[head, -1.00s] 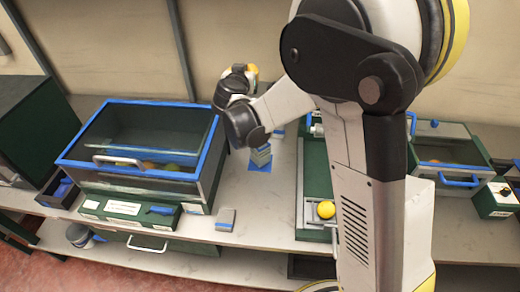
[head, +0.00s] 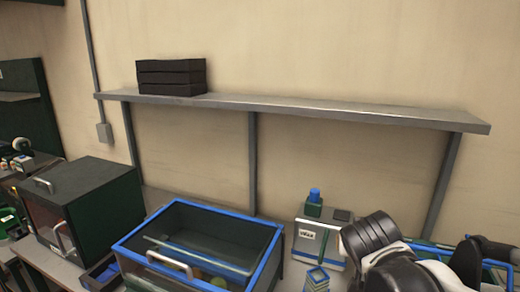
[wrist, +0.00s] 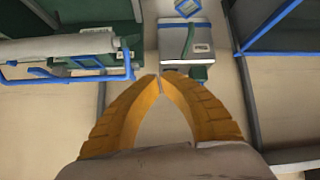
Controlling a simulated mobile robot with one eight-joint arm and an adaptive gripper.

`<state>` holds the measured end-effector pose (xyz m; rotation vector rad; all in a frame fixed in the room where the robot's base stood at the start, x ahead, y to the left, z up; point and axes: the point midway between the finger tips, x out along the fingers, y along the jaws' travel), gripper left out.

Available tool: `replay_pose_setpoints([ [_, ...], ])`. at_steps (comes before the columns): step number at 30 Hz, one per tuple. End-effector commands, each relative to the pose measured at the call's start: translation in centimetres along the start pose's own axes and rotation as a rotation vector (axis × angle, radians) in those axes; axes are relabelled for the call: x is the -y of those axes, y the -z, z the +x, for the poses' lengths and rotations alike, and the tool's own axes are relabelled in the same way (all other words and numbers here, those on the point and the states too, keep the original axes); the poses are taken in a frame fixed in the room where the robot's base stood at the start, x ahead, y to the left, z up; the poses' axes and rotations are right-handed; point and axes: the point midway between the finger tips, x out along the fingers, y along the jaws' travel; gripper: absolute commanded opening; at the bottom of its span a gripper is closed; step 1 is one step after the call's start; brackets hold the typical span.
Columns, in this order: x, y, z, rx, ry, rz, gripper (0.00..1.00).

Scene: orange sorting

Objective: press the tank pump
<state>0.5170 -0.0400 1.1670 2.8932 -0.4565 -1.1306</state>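A pale box-shaped tank (head: 322,240) with a label stands against the back wall in the head view. On its top are a green block with a blue knob (head: 314,195), which looks like the pump, and a dark flat piece. In the wrist view the tank (wrist: 172,42) lies just beyond the fingertips, with a green curved strip on it and a green part (wrist: 198,73) at its near edge. My gripper (wrist: 160,77) has its yellow fingertips together with nothing between them. In the head view my arm is right of the tank; the fingers are hidden.
A blue-rimmed bin (head: 133,245) stands left of the tank, with a small blue-edged stack (head: 317,278) in front of the tank. A grey shelf (head: 330,108) with black trays (head: 170,77) runs above. Blue-edged equipment (head: 495,265) is at right.

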Motion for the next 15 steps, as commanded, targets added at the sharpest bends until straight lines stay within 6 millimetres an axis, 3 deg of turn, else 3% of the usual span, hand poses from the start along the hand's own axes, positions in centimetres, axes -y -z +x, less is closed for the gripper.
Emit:
replay_pose_setpoints([
  [1, -0.5, -2.7, -1.2, 0.037, 0.025, -0.013, 0.00],
  [3, -0.8, -5.9, -2.9, 0.089, 0.071, -0.040, 0.00],
  [7, -0.6, -11.2, -5.4, 0.157, 0.160, -0.085, 0.00],
  [10, -0.1, -13.8, -6.6, 0.186, 0.215, -0.110, 0.00],
  [15, 0.3, -15.8, -7.5, 0.204, 0.259, -0.130, 0.00],
])
